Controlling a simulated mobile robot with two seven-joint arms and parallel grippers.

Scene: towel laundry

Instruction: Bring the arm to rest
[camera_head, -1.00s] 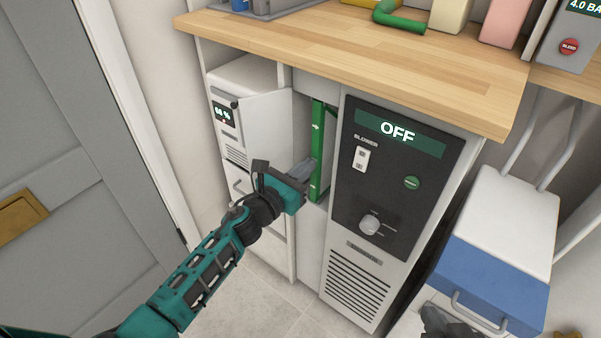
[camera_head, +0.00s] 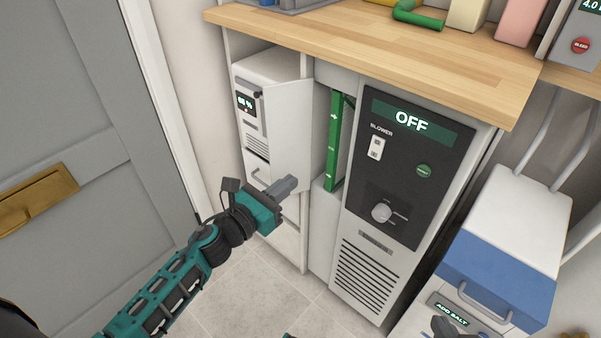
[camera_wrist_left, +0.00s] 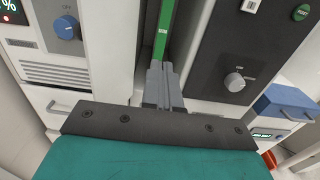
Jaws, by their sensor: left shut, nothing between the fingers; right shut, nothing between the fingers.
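My left gripper (camera_head: 286,186) is shut and empty. In the head view it is in front of the open white door (camera_head: 291,140) of the left cabinet. In the left wrist view its closed grey fingers (camera_wrist_left: 160,78) point towards the upright green panel (camera_wrist_left: 164,30). That green panel (camera_head: 334,140) stands in the narrow gap beside the blower unit (camera_head: 405,160). Most of the right arm is out of view.
A wooden worktop (camera_head: 400,48) overhangs the cabinets. The blower display reads OFF. A white unit with a blue front (camera_head: 495,278) stands at right. A grey door (camera_head: 70,120) with a brass plate is at left. Tiled floor (camera_head: 240,295) is clear below the left gripper.

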